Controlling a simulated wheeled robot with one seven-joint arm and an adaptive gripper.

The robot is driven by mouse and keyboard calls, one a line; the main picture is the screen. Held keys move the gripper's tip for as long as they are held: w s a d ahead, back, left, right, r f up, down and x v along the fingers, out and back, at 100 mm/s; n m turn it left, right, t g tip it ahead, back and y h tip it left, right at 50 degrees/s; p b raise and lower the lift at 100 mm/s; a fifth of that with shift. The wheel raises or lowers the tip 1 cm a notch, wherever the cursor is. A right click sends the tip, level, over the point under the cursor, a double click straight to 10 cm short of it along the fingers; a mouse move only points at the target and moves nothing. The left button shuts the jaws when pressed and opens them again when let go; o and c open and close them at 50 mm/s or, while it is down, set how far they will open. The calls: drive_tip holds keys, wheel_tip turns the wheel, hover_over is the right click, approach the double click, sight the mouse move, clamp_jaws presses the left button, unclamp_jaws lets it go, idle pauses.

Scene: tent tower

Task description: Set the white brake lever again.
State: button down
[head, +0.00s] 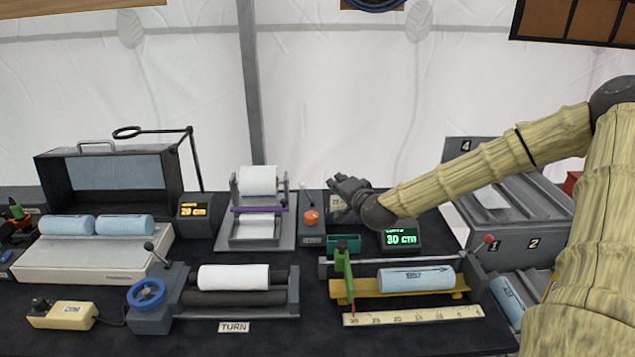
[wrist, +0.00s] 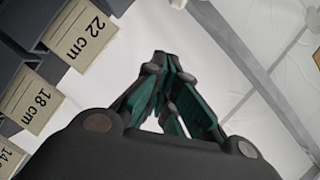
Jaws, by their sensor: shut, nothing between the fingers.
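A small dark box (head: 312,229) stands near the back middle of the table in the head view. My gripper (head: 338,190) is just right of this box, above the table, and apart from the lever. In the wrist view my gripper's green-padded fingers (wrist: 160,62) come together at the tips, shut and empty. The lever does not show in the wrist view.
A paper-roll stand (head: 258,181) with a purple bar is left of the box. A green tray (head: 344,243) and a "30 cm" display (head: 402,238) stand right. Size labels such as "22 cm" (wrist: 80,37) show in the wrist view.

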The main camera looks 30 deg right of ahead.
sight(307, 194)
drive_tip(key=shift+w+a+f+p, duration=0.35)
drive_tip(key=shift+w+f, duration=0.15)
drive_tip(key=shift+w, duration=0.75)
drive_tip(key=shift+w+a+f+p, duration=0.3)
drive_tip(key=shift+w+a+f, duration=0.15)
drive_tip(key=shift+w, duration=0.8)
drive_tip(key=shift+w+a+f+p, duration=0.35)
drive_tip(key=shift+w+f, duration=0.15)
drive_tip(key=shift+w, duration=0.75)
drive_tip(key=shift+w+a+f+n, duration=0.1)
drive_tip(key=shift+w+a+n, duration=0.25)
drive_tip(key=shift+a, duration=0.2)
drive_tip(key=shift+a+g, duration=0.1)
drive_tip(key=shift+g, duration=0.2)
drive_tip(key=shift+f, duration=0.1)
drive_tip(key=shift+s, duration=0.1)
